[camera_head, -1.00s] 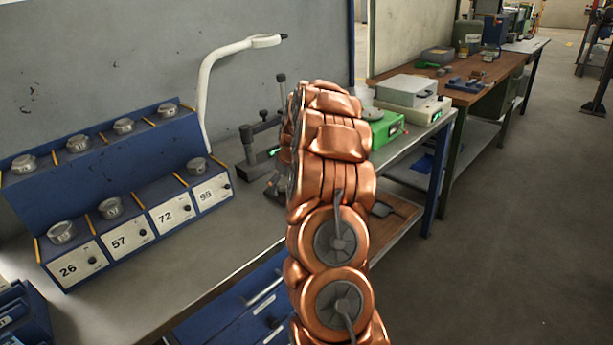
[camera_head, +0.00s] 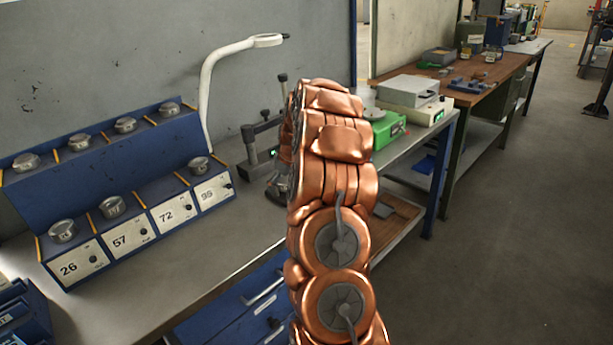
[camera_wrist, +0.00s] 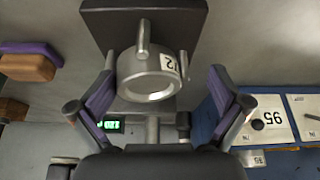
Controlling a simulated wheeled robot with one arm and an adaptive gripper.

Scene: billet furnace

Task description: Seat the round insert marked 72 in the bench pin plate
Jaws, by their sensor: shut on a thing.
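In the wrist view the round grey metal insert marked 72 (camera_wrist: 150,74) sits between the purple-padded fingers of my gripper (camera_wrist: 160,88), which is shut on it. Its bright round opening faces the camera; its exact contact with the fingers is hard to see. A dark square plate (camera_wrist: 185,18) lies beyond it, with upright grey pins near the insert. It looks like the pin plate, but I cannot tell whether the insert touches it. In the head view my copper-coloured arm hides the gripper and insert. The slot labelled 72 (camera_head: 166,215) in the blue rack is empty.
The blue rack (camera_head: 95,185) at left holds inserts in its other slots. A white lamp arm (camera_head: 205,90) rises behind.

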